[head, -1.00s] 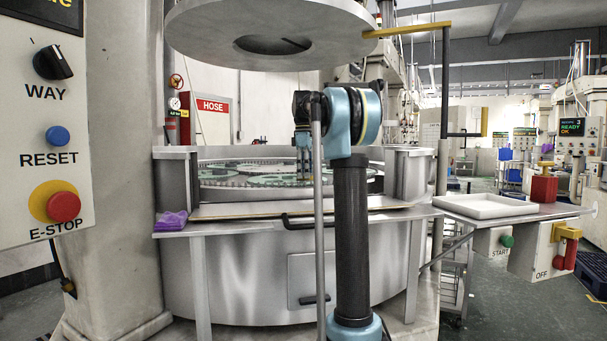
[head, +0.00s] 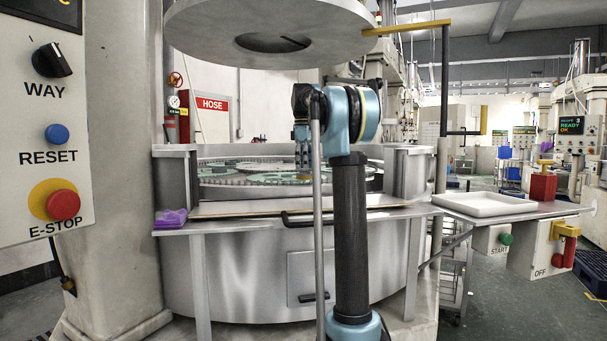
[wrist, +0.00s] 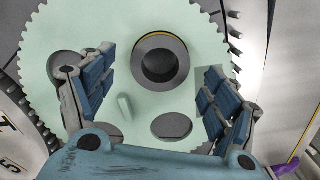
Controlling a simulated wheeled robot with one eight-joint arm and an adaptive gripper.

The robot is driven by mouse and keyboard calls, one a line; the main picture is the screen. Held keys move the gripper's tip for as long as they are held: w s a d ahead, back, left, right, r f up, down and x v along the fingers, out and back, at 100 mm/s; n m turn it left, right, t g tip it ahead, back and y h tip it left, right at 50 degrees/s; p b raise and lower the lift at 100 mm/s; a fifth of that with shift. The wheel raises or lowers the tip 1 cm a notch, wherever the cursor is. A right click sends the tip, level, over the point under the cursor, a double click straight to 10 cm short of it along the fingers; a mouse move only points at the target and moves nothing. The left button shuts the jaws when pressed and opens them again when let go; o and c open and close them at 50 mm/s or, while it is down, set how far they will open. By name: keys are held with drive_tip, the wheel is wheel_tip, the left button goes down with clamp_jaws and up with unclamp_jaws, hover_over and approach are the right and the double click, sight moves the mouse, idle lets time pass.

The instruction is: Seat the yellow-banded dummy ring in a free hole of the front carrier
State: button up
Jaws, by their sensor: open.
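The front carrier (wrist: 110,38) is a pale green toothed disc filling the middle of the wrist view. The yellow-banded ring (wrist: 141,64) is a dark grey ring with a yellow arc along its upper right edge. It is on the carrier between my fingers; I cannot tell if it lies flush in a hole. My gripper (wrist: 158,66) is open, with blue pads to either side of the ring and a gap on both. Round dark holes show at lower right (wrist: 171,125) and at left (wrist: 66,64), partly behind a finger. In the head view my gripper (head: 302,150) is over the machine.
A metal rim (head: 255,209) runs along the machine's front, and a large round plate (head: 215,30) hangs above. A purple cloth (head: 171,218) lies at the left front. A white tray (head: 484,204) stands on the right shelf. A numbered dial (wrist: 12,135) borders the carrier.

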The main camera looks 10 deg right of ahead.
wheel_tip(320, 180, up, 10)
drive_tip(key=shift+w+a+f, duration=0.15)
idle(0.3)
idle(0.4)
